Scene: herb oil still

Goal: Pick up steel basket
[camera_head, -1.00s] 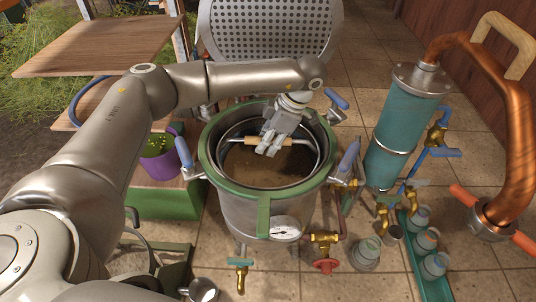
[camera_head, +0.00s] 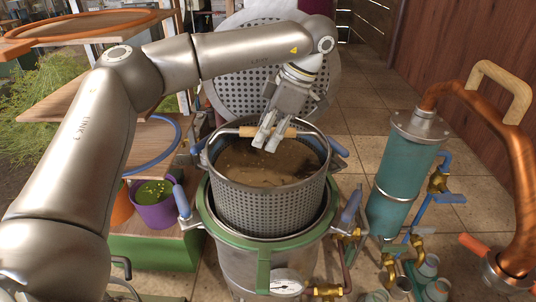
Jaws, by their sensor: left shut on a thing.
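The steel basket (camera_head: 268,203) is a perforated cylinder full of brown plant matter, with a wooden grip (camera_head: 286,132) on its bail handle. My left gripper (camera_head: 266,140) is shut on that handle grip from above. The basket is raised well out of the green-rimmed steel pot (camera_head: 290,244); its lower end is still within the pot's mouth, and its bottom is hidden. It looks roughly upright. My right gripper is not in view.
The perforated lid (camera_head: 240,95) stands open behind the pot. Blue clamp handles (camera_head: 351,206) stick up around the rim. A teal condenser (camera_head: 402,170) with a copper pipe (camera_head: 522,180) stands at right. A purple bucket (camera_head: 155,212) sits at left.

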